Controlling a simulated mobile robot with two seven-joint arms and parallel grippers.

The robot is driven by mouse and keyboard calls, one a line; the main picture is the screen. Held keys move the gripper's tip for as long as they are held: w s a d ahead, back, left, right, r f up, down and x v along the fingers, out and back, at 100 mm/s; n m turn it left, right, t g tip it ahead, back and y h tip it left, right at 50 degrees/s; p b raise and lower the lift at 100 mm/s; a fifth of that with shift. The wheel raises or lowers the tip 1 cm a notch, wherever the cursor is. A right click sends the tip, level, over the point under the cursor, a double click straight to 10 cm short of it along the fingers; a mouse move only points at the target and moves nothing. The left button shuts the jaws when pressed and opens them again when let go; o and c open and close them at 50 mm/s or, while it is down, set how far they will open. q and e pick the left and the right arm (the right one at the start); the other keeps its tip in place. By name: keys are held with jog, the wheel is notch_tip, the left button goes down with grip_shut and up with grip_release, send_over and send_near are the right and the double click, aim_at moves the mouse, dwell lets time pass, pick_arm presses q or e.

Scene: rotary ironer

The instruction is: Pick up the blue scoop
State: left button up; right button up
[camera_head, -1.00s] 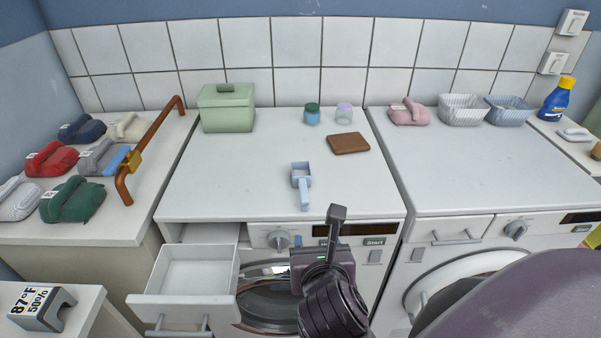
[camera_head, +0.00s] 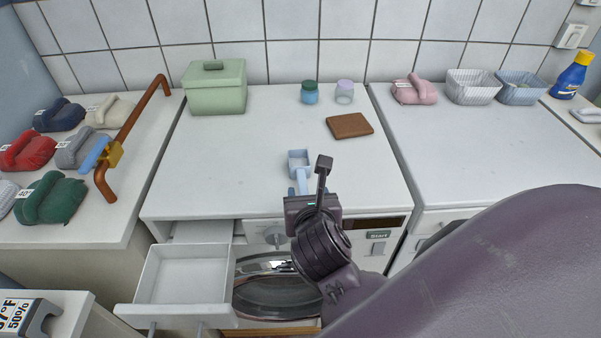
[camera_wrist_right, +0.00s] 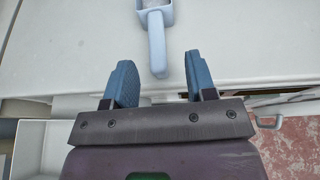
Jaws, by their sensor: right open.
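The blue scoop (camera_head: 299,165) lies on the white top of the middle washing machine, near its front edge. Its handle points toward the front. My right gripper (camera_head: 306,190) is at the front edge, close to the handle end, and partly covers it in the head view. In the right wrist view the scoop (camera_wrist_right: 156,40) lies ahead of my right gripper (camera_wrist_right: 160,82). The two blue fingers are apart, with the handle end just beyond and between their tips. Nothing is held. My left gripper is out of view.
An open white drawer (camera_head: 183,275) sticks out at the front left. A brown flat block (camera_head: 349,125), two small jars and a green box (camera_head: 214,88) stand farther back. A bent copper pipe (camera_head: 130,135) is on the left counter. The top around the scoop is clear.

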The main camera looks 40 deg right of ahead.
aim_at(303, 188)
jog(key=shift+w+d+f, duration=0.15)
jog(key=shift+w, duration=0.2)
jog(key=x, duration=0.5)
jog(key=shift+w, duration=0.1)
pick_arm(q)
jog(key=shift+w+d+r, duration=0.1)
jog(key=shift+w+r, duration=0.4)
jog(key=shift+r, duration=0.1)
pick_arm(e)
grip_shut()
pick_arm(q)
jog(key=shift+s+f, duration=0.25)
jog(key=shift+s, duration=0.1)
